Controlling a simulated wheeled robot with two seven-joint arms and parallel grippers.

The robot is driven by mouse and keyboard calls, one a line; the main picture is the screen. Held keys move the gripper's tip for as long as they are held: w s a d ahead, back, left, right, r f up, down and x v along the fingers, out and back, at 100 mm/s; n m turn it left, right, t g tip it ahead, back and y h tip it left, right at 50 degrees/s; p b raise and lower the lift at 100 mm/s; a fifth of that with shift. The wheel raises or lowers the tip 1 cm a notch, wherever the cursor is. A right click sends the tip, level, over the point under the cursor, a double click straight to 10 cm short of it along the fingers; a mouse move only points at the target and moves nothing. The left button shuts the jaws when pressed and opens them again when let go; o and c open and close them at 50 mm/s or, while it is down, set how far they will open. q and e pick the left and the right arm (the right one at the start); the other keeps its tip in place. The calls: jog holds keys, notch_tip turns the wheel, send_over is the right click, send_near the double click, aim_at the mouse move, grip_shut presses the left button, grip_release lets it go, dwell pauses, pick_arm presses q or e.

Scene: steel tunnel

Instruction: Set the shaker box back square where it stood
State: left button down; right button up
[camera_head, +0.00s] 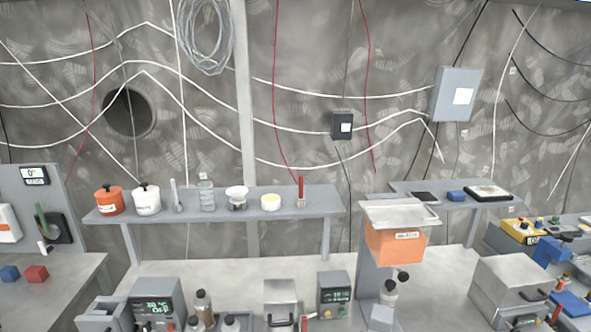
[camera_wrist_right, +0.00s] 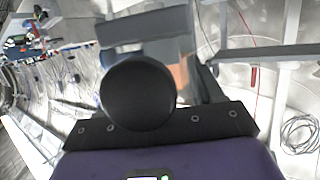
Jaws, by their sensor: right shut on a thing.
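The shaker box (camera_wrist_right: 165,163) fills the bottom of the right wrist view, very close to the camera. It has a purple body, a black plate (camera_wrist_right: 222,119) with several small screws, a round black cup (camera_wrist_right: 138,92) and a small lit display at the lower picture edge. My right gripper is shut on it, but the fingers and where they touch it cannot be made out. The box does not show in the head view. Neither gripper shows in the head view.
An orange bin (camera_head: 392,246) with a grey tray (camera_head: 400,211) on top stands right of centre. The wall shelf (camera_head: 225,208) holds jars and small tools. Display units (camera_head: 157,301), (camera_head: 335,293) and a steel box (camera_head: 510,287) stand on the bench (camera_head: 240,268).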

jog(key=shift+s+a+f+n+t+y, duration=0.15)
jog(key=shift+s+a+f+n+y, duration=0.2)
jog(key=shift+s+f, duration=0.3)
jog(key=shift+s+a+f+n+t+y, duration=0.15)
jog(key=shift+s+a+f+n+y, duration=0.15)
jog(key=shift+s+f+y, duration=0.35)
jog(key=shift+w+f, duration=0.1)
dwell(0.4)
